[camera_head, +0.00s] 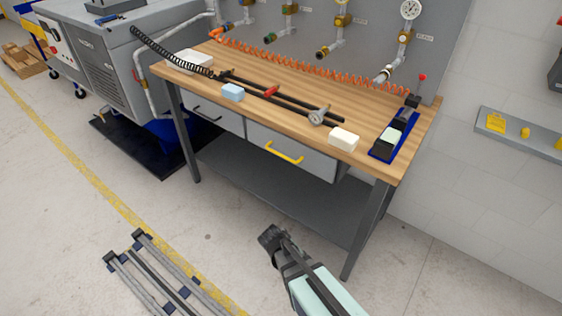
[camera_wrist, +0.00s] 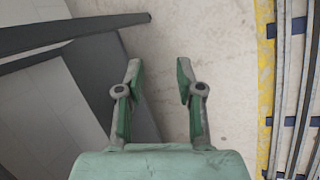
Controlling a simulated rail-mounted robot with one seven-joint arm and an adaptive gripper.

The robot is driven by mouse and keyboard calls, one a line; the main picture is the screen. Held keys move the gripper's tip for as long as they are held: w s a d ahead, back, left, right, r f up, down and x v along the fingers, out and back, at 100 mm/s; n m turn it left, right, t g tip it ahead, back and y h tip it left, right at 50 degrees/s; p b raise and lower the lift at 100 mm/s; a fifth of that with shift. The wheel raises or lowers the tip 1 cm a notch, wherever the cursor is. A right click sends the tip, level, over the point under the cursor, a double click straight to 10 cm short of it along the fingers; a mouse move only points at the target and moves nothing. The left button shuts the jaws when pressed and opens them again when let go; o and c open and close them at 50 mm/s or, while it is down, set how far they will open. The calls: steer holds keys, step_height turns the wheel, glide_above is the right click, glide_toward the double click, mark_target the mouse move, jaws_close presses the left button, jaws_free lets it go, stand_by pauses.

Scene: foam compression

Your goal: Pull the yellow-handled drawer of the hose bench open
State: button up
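The hose bench (camera_head: 310,90) has a wooden top and two grey drawers under it. The right drawer (camera_head: 315,152) carries a yellow handle (camera_head: 284,153) and looks closed, its front under the bench's front edge. The left drawer has a dark handle (camera_head: 205,116). My gripper (camera_head: 270,236) is in front of and below the yellow handle, over the floor, apart from the bench. In the wrist view my gripper (camera_wrist: 158,80) is open, with two green-padded fingers apart and nothing between them. The yellow handle does not show in the wrist view.
Bench legs (camera_head: 368,230) and a lower shelf (camera_head: 270,185) stand near my gripper. Foam blocks, a black-railed fixture and a blue-based device (camera_head: 394,135) lie on the top. Grey rails (camera_head: 165,275) lie on the floor at left. The floor before the bench is otherwise clear.

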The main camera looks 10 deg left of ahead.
steer(key=w+a+r+n+t+b, duration=0.2)
steer(key=w+a+r+t, duration=0.2)
steer(key=w+a+r, duration=0.4)
steer(key=w+a+r+n+t+h, duration=0.1)
steer(key=w+a+r+t, duration=0.2)
steer(key=a+r, duration=0.3)
steer(key=w+a+r+n+t, duration=0.1)
steer(key=w+a+r+t, duration=0.2)
steer(key=a+r, duration=0.2)
steer(key=t+h, duration=0.2)
glide_toward(281, 155)
steer(key=p+x, duration=0.2)
steer(key=x, duration=0.8)
steer(key=shift+w+f+p, duration=0.25)
steer(key=shift+p, duration=0.05)
jaws_close()
